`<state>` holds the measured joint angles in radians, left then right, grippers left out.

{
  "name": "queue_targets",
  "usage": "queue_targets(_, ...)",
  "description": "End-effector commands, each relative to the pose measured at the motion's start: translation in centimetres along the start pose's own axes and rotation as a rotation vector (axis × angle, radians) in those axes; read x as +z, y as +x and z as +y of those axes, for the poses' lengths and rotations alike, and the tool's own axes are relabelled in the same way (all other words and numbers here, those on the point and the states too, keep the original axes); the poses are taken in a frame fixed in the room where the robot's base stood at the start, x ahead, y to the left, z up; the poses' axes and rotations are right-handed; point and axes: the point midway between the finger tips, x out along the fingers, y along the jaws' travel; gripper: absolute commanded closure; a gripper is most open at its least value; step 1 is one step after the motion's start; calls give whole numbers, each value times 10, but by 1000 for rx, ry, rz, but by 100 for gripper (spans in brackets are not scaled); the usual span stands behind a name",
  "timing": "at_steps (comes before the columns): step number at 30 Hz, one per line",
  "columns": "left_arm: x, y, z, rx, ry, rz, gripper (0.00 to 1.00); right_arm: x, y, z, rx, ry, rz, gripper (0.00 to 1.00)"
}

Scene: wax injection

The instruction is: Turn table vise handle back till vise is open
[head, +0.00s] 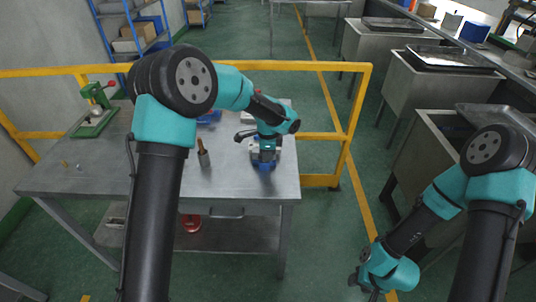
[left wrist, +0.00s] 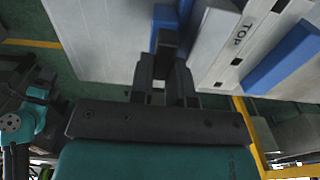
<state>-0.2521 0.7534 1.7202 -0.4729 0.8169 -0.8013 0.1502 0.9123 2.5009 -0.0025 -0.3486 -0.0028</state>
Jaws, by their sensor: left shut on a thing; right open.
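The table vise (head: 265,164) is blue and stands at the right front of the metal table, mostly hidden under my left gripper (head: 262,148). How far the jaws are apart is hidden. My right gripper (head: 366,285) is open and empty, low at the right, off the table.
The metal table (head: 110,165) holds a green press (head: 95,115) at the left and a brown-topped tool (head: 203,152) near the middle. A yellow rail (head: 318,67) runs behind it. Grey sinks (head: 440,85) line the right side. The table's left front is mostly clear.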

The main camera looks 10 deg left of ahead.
Motion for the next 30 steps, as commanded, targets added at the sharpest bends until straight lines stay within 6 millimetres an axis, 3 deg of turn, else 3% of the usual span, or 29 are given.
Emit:
queue_targets(15,0,-1,-1,-1,-42,1,100,0,0,0,0,0,0,57)
queue_targets(16,0,-1,-1,-1,-42,1,82,0,0,0,0,0,0,57)
queue_targets(19,0,-1,-1,-1,-41,1,72,0,0,0,0,0,0,57)
queue_targets(30,0,0,-1,-1,-39,0,72,0,0,0,0,0,0,57)
